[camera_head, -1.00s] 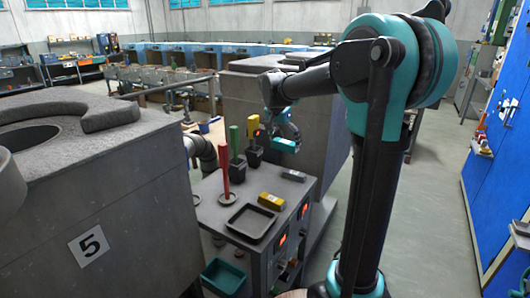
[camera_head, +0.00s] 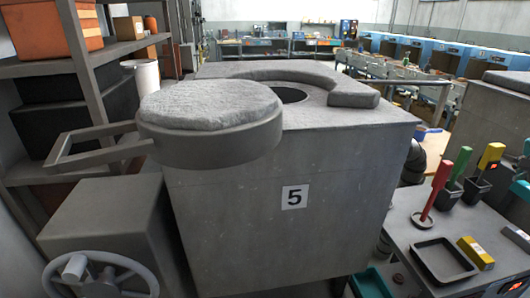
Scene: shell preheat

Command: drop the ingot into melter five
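Melter five (camera_head: 295,245) is the large grey block in the middle, with a "5" label (camera_head: 294,197) on its front. A dark round opening (camera_head: 290,94) shows in its top, partly hidden behind the round lid (camera_head: 210,110), which stands off to the left of the opening. A raised curved rim (camera_head: 300,78) lies around the far side. A yellow bar (camera_head: 476,252) lies on the grey cart at the lower right. My gripper is not clearly in view; only a small teal and dark sliver shows at the right edge, and I cannot tell what it is.
The cart (camera_head: 425,215) holds a black tray (camera_head: 443,262), a red-handled tool (camera_head: 440,183) and a yellow-handled tool (camera_head: 490,157). A handwheel (camera_head: 100,278) and shelves (camera_head: 105,50) stand at the left. Another grey block (camera_head: 490,105) stands at the right.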

